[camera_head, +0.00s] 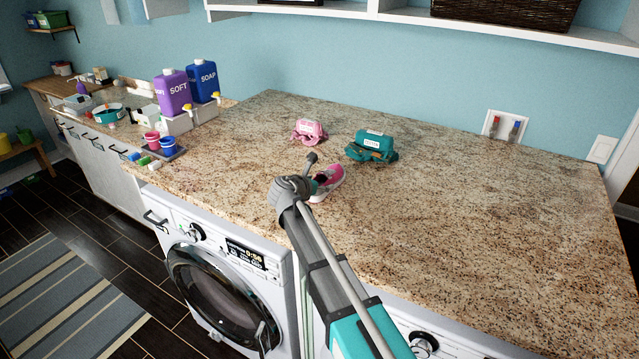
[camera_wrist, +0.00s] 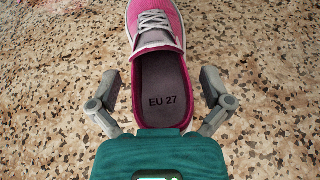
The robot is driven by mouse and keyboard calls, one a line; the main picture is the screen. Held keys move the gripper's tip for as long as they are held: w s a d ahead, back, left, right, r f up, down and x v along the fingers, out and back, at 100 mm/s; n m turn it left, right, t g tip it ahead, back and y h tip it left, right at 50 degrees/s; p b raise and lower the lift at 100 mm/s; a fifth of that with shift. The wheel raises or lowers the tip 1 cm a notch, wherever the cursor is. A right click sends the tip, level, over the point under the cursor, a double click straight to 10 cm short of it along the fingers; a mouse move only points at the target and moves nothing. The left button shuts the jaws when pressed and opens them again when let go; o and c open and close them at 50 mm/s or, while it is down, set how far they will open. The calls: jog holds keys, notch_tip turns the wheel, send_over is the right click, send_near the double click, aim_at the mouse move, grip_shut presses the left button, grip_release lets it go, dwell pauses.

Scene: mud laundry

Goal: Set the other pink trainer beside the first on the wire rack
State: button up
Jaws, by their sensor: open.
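A pink trainer (camera_head: 331,181) with a pale sole lies on the granite worktop, partly hidden by my gripper in the head view. In the wrist view the trainer (camera_wrist: 157,70) points its toe away, with white laces and "EU 27" on the insole. My gripper (camera_wrist: 160,88) is open, with one finger on each side of the trainer's heel and a gap at both sides. In the head view my gripper (camera_head: 312,183) is over the near end of the trainer. Neither the wire rack nor a second pink trainer can be made out.
Behind the trainer are a pink bundle (camera_head: 308,131) and a teal bundle (camera_head: 371,149), both labelled. Purple (camera_head: 173,93) and blue (camera_head: 204,80) bottles stand at the left, near small tubs (camera_head: 160,143). The right of the worktop (camera_head: 500,220) is clear.

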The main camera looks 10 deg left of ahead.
jog(key=shift+r, duration=0.1)
jog(key=p+v, duration=0.4)
jog(key=v, duration=0.6)
jog(key=shift+s+r, duration=0.15)
jog(key=shift+r, duration=0.05)
jog(key=shift+p+v, duration=0.35)
jog(key=shift+v, duration=0.45)
jog(key=shift+f, duration=0.1)
jog(key=shift+c, duration=0.3)
